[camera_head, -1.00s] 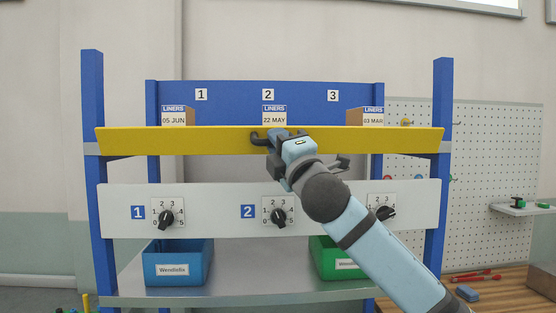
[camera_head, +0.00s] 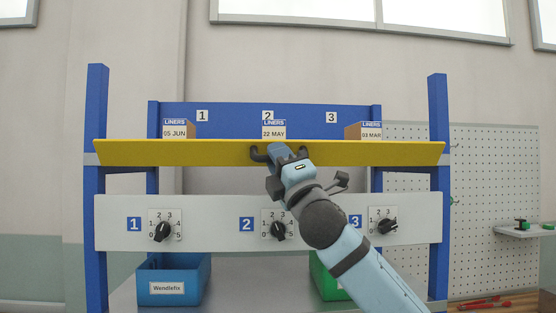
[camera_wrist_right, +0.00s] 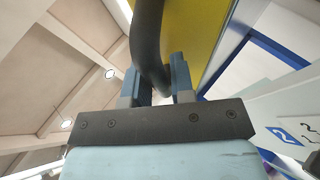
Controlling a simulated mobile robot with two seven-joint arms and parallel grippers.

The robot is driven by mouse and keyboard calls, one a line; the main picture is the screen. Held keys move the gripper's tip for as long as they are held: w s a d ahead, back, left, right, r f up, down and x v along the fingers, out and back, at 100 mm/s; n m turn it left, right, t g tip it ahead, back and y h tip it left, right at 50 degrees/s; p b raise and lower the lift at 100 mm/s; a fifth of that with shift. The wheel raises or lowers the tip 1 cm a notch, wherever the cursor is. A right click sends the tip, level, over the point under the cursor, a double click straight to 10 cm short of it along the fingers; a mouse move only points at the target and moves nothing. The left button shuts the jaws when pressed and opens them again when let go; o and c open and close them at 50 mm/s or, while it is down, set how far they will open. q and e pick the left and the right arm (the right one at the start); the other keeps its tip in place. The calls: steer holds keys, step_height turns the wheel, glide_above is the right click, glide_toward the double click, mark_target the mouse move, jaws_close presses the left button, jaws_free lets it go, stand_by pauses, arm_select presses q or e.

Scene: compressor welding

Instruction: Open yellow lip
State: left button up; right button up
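The yellow lip (camera_head: 180,153) is a long bar across the front of the blue rack's upper shelf; it also shows in the wrist view (camera_wrist_right: 200,28). A dark curved handle (camera_head: 257,154) sits at its middle. My right gripper (camera_head: 278,153) is at this handle, its arm reaching up from the lower right. In the wrist view the handle (camera_wrist_right: 148,40) runs down between the two fingers of my right gripper (camera_wrist_right: 157,82), which are closed around it. The far end of the handle is hidden there. My left gripper is out of view.
Several liner boxes (camera_head: 180,130) stand behind the lip. Below it is a white panel (camera_head: 200,225) with black knobs (camera_head: 162,231). A blue bin (camera_head: 174,285) and a partly hidden green bin (camera_head: 325,280) are beneath. Blue posts (camera_head: 438,110) flank the rack; a pegboard (camera_head: 400,150) is at right.

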steer(key=shift+s+d+f, duration=0.15)
steer(key=shift+s+f, duration=0.15)
steer(key=shift+f, duration=0.15)
steer(key=b+v, duration=0.2)
steer(key=v, duration=1)
steer(key=shift+s+d, duration=0.2)
steer(key=shift+s, duration=0.1)
steer(key=shift+f, duration=0.15)
